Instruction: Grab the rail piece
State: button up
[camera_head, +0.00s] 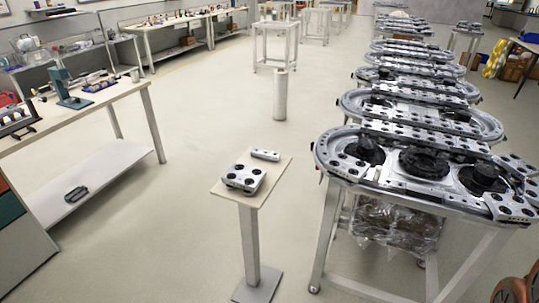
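The task's rail piece could be one of several silver parts, and I cannot tell which. A silver block with black round holes (243,178) lies on the small pedestal table (223,191). A shorter silver bar with dark spots (265,154) lies behind it, apart from it. The near ring track (330,152) stands on a metal-legged table at right. A loose-looking silver piece (510,206) sits at its right front corner, and another silver piece (515,165) sits behind that. My gripper is not in view.
More oval tracks (420,118) run in a row behind the near one. A grey cylinder post (280,96) stands on the floor behind the pedestal. A workbench (100,97) with tools is at left. The floor between bench and pedestal is clear.

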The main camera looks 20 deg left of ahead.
aim_at(261, 153)
jog(key=u, duration=0.2)
jog(key=i, duration=0.25)
jog(key=u, duration=1.2)
jog(key=i, duration=0.85)
jog(key=u, duration=1.05)
